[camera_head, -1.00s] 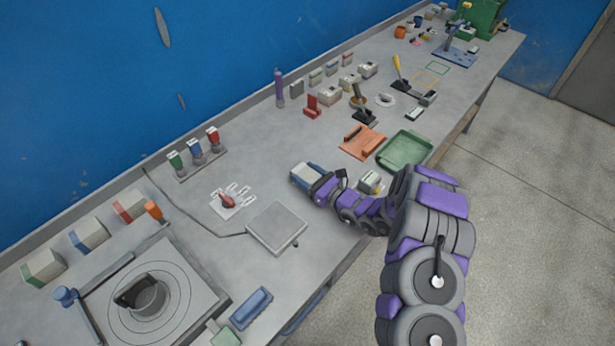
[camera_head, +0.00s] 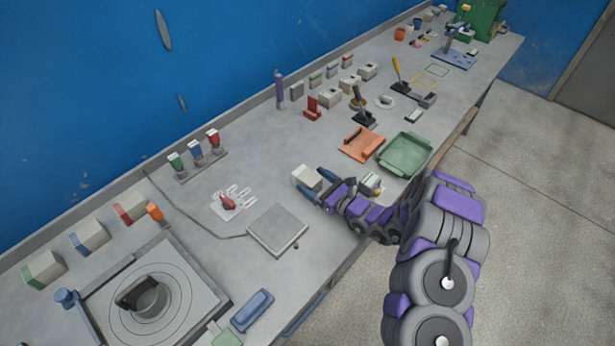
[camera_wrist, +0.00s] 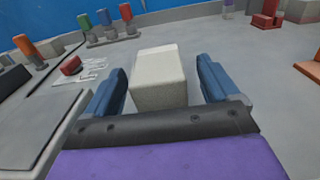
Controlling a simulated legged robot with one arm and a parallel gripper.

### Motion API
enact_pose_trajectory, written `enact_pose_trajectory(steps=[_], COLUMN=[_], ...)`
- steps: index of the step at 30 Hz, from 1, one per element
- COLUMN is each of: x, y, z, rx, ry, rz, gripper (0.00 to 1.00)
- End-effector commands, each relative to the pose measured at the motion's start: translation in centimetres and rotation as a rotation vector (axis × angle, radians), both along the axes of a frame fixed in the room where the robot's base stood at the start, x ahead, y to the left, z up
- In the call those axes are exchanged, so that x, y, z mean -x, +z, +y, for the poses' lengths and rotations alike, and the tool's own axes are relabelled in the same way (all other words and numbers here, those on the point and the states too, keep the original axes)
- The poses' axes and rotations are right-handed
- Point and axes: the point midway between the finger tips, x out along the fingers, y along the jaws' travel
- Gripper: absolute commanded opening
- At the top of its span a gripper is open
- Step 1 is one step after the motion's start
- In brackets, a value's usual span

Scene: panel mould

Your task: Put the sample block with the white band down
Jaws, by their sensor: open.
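In the wrist view the block (camera_wrist: 157,77) sits between my two blue fingers, with a gap on each side. My gripper (camera_head: 317,182) is open around the block's near end and does not visibly touch it. The wrist view also shows my gripper (camera_wrist: 160,90) with its fingers spread. The block's underside is hidden.
A flat grey plate (camera_head: 277,230) lies to the left, near a red item on a white outline (camera_head: 233,201). An orange tray (camera_head: 362,144) and a green tray (camera_head: 405,155) lie to the right. A small device (camera_head: 371,184) stands close beside my wrist. Bare bench surrounds the block.

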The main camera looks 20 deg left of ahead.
Motion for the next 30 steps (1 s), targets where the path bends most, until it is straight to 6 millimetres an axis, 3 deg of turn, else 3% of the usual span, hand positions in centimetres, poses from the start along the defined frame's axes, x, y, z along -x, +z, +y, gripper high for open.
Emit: enact_pose_trajectory(steps=[6, 12, 25, 30], x=[1.6, 2.8, 3.4, 4.2], y=[0.1, 0.0, 0.0, 2.0], z=[-4.5, -7.0, -8.1, -7.3], rx=[-0.001, 0.005, 0.004, -0.002], ry=[-0.006, -0.003, 0.002, 0.050], rz=[0.004, 0.001, -0.001, -0.034], gripper=[0.88, 0.88, 0.88, 0.88])
